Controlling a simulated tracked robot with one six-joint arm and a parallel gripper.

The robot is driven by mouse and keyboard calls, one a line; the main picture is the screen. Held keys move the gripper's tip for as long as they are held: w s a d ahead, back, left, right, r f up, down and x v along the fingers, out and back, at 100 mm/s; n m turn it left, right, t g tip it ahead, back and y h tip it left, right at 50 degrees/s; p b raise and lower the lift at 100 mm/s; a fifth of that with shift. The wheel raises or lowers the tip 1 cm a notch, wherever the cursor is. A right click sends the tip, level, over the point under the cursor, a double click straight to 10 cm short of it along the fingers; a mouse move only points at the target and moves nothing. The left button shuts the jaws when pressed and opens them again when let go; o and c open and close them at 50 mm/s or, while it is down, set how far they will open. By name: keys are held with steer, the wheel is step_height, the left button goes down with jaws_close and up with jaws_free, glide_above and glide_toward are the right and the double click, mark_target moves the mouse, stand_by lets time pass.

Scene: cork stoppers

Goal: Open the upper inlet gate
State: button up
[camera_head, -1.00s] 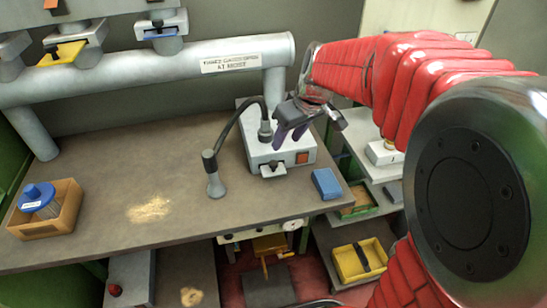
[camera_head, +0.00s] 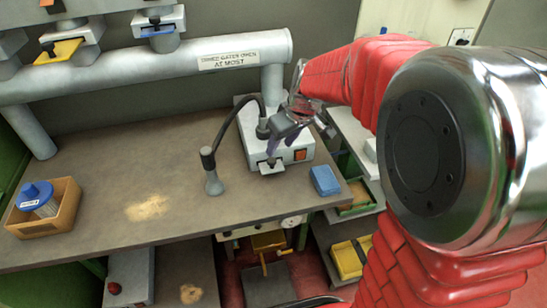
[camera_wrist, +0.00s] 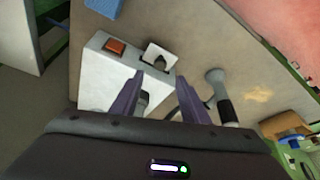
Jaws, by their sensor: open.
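A white box (camera_head: 262,140) stands on the bench with an orange switch and a flexible black hose. On its front edge a pale slide plate (camera_head: 271,167) with a dark knob sticks out; it also shows in the wrist view (camera_wrist: 159,57). I cannot tell which gate counts as the upper inlet gate. My gripper (camera_head: 272,150) is open, its purple fingers over the box's front near the plate. In the wrist view the fingers (camera_wrist: 158,88) are apart, with the plate just beyond their tips. Nothing is visibly held.
A grey pipe (camera_head: 130,75) with a sign about three gates crosses the back. Yellow (camera_head: 59,50) and blue-edged (camera_head: 158,30) slides sit above it. A blue block (camera_head: 324,181) lies right of the box. A wooden tray (camera_head: 62,213) stands left. The middle bench is mostly clear.

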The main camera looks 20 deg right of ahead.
mark_target(272, 160)
steer(key=x, duration=0.8)
steer(key=shift+w+f, duration=0.2)
steer(key=shift+f, duration=0.15)
steer(key=shift+c, duration=0.6)
jaws_close()
